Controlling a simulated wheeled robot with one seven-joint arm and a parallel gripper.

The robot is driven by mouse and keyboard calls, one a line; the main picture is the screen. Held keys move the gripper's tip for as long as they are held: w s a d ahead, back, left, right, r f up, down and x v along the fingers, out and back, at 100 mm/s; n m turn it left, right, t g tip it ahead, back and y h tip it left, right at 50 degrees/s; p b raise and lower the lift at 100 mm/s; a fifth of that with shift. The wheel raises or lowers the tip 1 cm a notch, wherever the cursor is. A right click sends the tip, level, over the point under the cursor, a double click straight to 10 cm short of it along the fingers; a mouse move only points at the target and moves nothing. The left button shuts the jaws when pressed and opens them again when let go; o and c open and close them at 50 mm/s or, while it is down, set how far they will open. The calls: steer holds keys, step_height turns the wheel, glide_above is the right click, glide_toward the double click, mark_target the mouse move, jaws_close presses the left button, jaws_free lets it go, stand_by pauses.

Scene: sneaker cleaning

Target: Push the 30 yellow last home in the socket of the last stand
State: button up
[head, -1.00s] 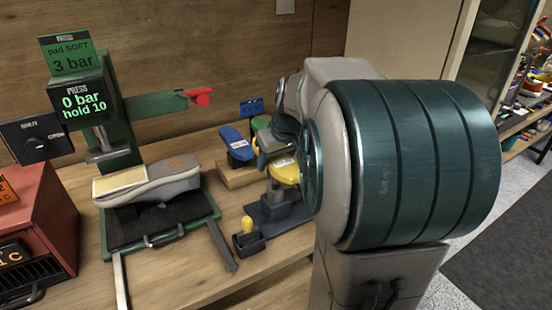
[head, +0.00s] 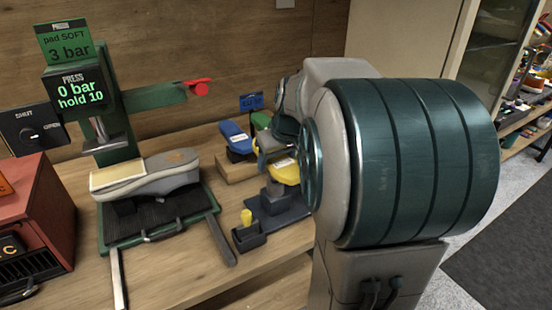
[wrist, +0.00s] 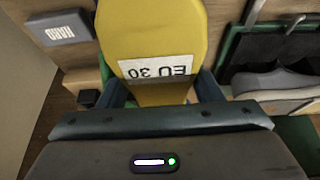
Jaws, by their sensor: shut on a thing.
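The yellow last (head: 286,173) bears a white "EU 30" label, which reads upside down in the wrist view (wrist: 150,32). My gripper (wrist: 160,90) is shut on the last, with one dark finger on each side of it. In the head view, my gripper (head: 274,142) is partly hidden by my arm. The last stand (head: 275,202) is a grey block on a dark base, just below and in front of the last. The socket and the last's underside are hidden, so I cannot tell how far the last sits in it.
A blue last (head: 236,140) and a green last (head: 262,121) sit on a wooden block (head: 235,172) behind. A dark holder (head: 248,238) with a yellow item stands left of the stand. A press (head: 118,130) with a grey shoe (head: 150,177) is further left.

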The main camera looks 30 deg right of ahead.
steer(key=shift+f+b, duration=0.9)
steer(key=shift+f, duration=0.25)
steer(key=o, duration=1.4)
steer(key=p+v, duration=0.1)
steer(key=v, duration=1.3)
steer(key=shift+w, duration=0.1)
steer(key=shift+a, duration=0.15)
steer(key=shift+m+g, duration=0.3)
steer(key=shift+g, duration=0.6)
steer(key=s+a+f+p, duration=0.2)
steer(key=s+a+f, duration=0.1)
steer(key=s+a, duration=0.1)
steer(key=s+a+f+p, duration=0.1)
steer(key=s+a+f, duration=0.3)
steer(key=a, duration=0.1)
steer(key=s+a+f+p, duration=0.2)
steer(key=s+a+f, duration=0.1)
steer(key=s+a, duration=0.2)
steer(key=shift+f+p, duration=0.35)
steer(key=shift+f, duration=0.05)
